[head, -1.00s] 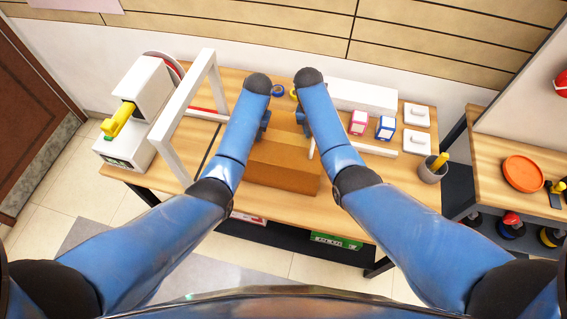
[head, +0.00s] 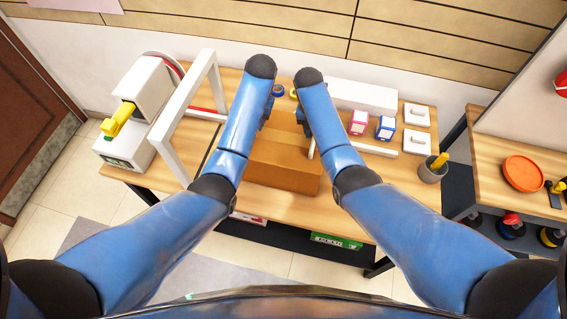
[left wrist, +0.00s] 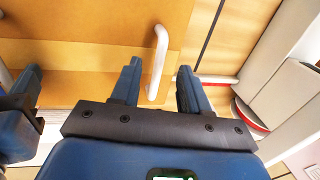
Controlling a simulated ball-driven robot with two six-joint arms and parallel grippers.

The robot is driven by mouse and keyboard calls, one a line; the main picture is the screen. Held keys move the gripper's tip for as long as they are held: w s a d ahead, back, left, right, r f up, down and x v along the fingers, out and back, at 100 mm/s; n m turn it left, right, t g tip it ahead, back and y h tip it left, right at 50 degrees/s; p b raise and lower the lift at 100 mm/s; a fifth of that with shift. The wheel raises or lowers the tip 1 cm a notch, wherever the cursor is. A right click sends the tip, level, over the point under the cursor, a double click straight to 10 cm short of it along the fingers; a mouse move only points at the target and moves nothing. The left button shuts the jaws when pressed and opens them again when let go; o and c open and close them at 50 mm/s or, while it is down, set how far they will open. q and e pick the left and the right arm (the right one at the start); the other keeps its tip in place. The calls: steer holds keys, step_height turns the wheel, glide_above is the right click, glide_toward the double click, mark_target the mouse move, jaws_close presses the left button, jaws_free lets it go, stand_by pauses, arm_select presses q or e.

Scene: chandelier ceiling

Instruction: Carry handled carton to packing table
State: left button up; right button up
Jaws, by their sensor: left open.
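The brown carton (head: 285,172) sits on the packing table (head: 398,196), between and partly under my two forearms. In the left wrist view the carton's side (left wrist: 90,30) shows a white handle (left wrist: 159,50). My left gripper (left wrist: 160,68) is open there, and the handle's lower part stands between its fingers, without a visible grip. In the head view the left gripper (head: 267,113) is mostly hidden by its arm at the carton's far left. My right gripper (head: 302,117) is at the far right of the carton, largely hidden; part of it shows in the left wrist view (left wrist: 22,105).
A white frame (head: 180,125) and a white machine with a yellow part (head: 120,120) stand on the left. A long white box (head: 362,96), small pink and blue boxes (head: 385,127) and a grey cup (head: 432,170) are on the right. A side table holds an orange plate (head: 523,173).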

steer(key=shift+r, duration=0.2)
steer(key=shift+w+a+r, duration=0.1)
steer(key=shift+r, duration=0.25)
arm_select(q)
steer(key=shift+d+r, duration=0.1)
steer(key=shift+r, duration=0.55)
arm_select(e)
step_height(320, 180, up, 6)
steer(key=a, duration=0.1)
steer(key=shift+w+a+r, duration=0.1)
steer(key=shift+r, duration=0.05)
arm_select(q)
steer(key=shift+s+d+r+p, duration=0.1)
steer(key=shift+d+r+p, duration=0.05)
steer(key=shift+r+p, duration=0.7)
steer(key=shift+d+r+p, duration=0.2)
steer(key=shift+r+p, duration=0.6)
steer(key=shift+s+d+r+p, duration=0.1)
steer(key=shift+d+r+p, duration=0.05)
steer(key=shift+r+p, duration=0.7)
arm_select(e)
steer(key=shift+r, duration=2.4)
